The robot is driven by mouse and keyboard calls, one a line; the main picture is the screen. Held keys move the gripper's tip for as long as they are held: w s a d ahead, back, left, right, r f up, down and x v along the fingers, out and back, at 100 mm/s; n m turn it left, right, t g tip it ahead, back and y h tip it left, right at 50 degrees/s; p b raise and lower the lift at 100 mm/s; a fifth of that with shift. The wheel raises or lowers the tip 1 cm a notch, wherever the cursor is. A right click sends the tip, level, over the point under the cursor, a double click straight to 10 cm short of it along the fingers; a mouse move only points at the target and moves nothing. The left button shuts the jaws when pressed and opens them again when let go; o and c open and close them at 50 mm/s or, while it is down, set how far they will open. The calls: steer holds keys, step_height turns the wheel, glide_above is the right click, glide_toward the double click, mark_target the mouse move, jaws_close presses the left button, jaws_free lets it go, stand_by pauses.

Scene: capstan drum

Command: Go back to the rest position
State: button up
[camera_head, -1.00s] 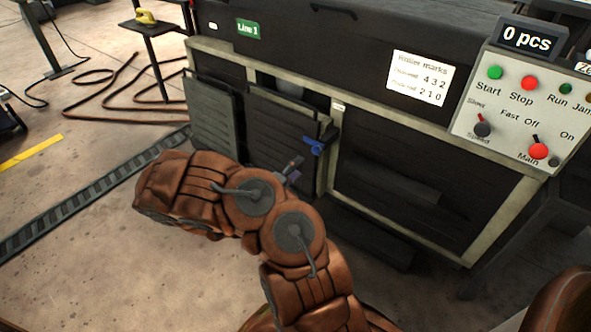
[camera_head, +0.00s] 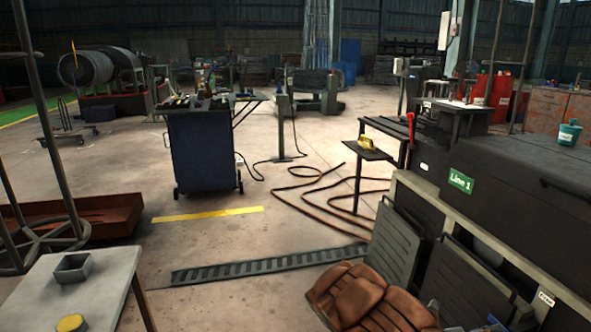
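Only a brown padded part of my arm shows at the bottom of the head view, right of centre. My gripper is out of the frame or hidden behind that arm part, so its state does not show. The Line 1 machine (camera_head: 525,190) stands at the right, close to my arm. Grey louvred panels (camera_head: 396,247) lean against its lower front, just beyond the arm.
A grey table (camera_head: 105,285) with an open box is at the lower left. A floor grate (camera_head: 270,263) crosses the floor ahead. A blue tool cart (camera_head: 202,150) and a brown hose (camera_head: 320,192) lie farther off. Open floor (camera_head: 200,235) lies between.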

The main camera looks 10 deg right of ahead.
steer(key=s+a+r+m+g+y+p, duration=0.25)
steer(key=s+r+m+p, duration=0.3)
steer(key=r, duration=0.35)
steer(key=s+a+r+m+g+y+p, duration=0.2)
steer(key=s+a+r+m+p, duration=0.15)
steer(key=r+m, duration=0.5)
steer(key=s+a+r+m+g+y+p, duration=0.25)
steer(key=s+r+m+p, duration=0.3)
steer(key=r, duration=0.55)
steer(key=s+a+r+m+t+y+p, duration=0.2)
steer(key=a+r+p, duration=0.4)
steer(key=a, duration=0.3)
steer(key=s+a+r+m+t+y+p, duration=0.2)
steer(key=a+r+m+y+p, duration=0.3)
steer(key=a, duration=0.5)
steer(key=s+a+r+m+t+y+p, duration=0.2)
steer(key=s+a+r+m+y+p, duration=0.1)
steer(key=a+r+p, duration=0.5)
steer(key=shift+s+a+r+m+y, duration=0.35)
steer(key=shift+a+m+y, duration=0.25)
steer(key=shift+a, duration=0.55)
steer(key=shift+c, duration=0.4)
